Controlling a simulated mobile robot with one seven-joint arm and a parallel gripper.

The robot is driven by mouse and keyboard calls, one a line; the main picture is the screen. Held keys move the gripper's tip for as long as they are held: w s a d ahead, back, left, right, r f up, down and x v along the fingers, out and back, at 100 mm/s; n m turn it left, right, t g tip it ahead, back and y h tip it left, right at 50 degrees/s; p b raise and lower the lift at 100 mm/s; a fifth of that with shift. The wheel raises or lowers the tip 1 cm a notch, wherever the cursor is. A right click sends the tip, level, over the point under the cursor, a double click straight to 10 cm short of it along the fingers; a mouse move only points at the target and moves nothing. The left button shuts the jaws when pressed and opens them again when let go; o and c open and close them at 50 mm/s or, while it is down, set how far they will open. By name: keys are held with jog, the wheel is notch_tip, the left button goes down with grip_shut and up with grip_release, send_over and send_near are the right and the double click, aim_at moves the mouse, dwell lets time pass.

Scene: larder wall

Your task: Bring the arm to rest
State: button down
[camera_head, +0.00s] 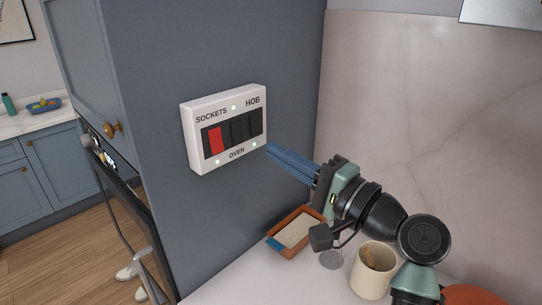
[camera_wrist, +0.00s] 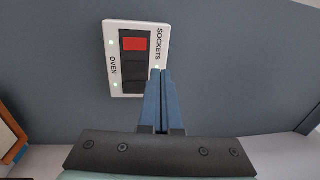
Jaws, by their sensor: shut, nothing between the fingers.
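My gripper (camera_head: 270,150) has blue fingers that are shut with nothing between them. In the head view it points left, its tips close to the right edge of a white switch panel (camera_head: 190,130) on the blue-grey wall. I cannot tell whether the tips touch it. The wrist view shows the shut fingers (camera_wrist: 161,74) over the panel's edge by the SOCKETS label, and the panel (camera_wrist: 125,22) beyond. The panel has one red rocker (camera_head: 215,140) and two black ones, with several small lights lit. The labels read SOCKETS, HOB and OVEN.
Below my arm on the pale counter are a brown tray (camera_head: 275,238) with pale contents and a cream mug (camera_head: 371,280). A cabinet knob (camera_head: 113,129) and an oven handle (camera_head: 147,262) stick out at left. The marble wall (camera_head: 430,90) is bare behind the arm.

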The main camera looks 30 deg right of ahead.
jog(key=shift+w+a, duration=0.1)
jog(key=shift+w, duration=0.05)
jog(key=w+a+r+n+t+h, duration=0.25)
jog(key=a+r+n, duration=0.55)
jog(key=a+r, duration=0.4)
jog(key=s+a+r+n+t+h, duration=0.2)
jog(key=s+a+r+n+t, duration=0.1)
jog(key=s+a+r, duration=0.2)
jog(key=s+a+r+n+t+h, duration=0.2)
jog(key=s+a+r+n+t, duration=0.1)
jog(key=s+r, duration=0.5)
jog(key=shift+s+a+r+t, duration=0.25)
jog(key=shift+s+a+t, duration=0.1)
jog(key=shift+s+a, duration=0.7)
jog(key=shift+s+d, duration=0.2)
